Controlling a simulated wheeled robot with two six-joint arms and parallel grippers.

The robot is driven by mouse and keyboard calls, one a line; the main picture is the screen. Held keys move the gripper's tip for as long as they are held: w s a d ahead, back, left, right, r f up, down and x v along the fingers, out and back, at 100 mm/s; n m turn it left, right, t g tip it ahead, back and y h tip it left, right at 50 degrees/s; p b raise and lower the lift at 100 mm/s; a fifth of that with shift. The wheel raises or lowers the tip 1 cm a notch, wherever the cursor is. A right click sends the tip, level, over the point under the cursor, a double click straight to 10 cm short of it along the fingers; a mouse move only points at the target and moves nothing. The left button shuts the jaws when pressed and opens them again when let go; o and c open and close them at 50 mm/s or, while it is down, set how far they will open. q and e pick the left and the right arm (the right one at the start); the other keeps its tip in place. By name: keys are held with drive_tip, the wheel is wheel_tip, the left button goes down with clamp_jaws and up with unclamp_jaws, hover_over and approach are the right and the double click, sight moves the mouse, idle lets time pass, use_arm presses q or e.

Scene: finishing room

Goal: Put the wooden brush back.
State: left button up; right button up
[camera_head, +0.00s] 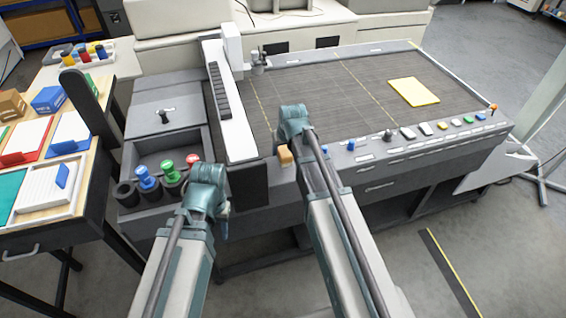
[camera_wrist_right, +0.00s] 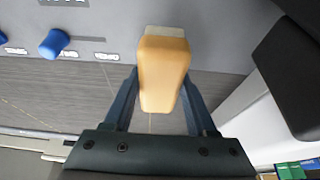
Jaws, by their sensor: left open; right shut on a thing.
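The wooden brush (camera_head: 285,156) has a tan-orange body and hangs by the front edge of the cutting machine. In the right wrist view the brush (camera_wrist_right: 163,70) sits between the two fingers of my right gripper (camera_wrist_right: 161,95), with a pale strip at its far end. My right gripper (camera_head: 291,136) is shut on it; the fingers are mostly hidden behind my arm in the head view. I cannot tell whether the brush touches the machine. My left gripper (camera_head: 208,190) is open and empty, in front of the machine's left end, its fingers barely visible.
Bottles with blue, green and red caps (camera_head: 172,176) stand in holders left of my left gripper. A white gantry (camera_head: 232,110) crosses the dark bed (camera_head: 330,85), where a yellow sheet (camera_head: 413,91) lies. A blue knob (camera_wrist_right: 54,43) is near the brush. A wooden table (camera_head: 95,160) stands left.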

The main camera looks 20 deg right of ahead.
drive_tip(key=shift+f+b, duration=1.8)
drive_tip(key=shift+f, duration=0.1)
drive_tip(key=shift+f, duration=0.15)
drive_tip(key=o, duration=1.2)
drive_tip(key=p+v, duration=1.1)
drive_tip(key=v, duration=0.1)
drive_tip(key=shift+r, duration=0.35)
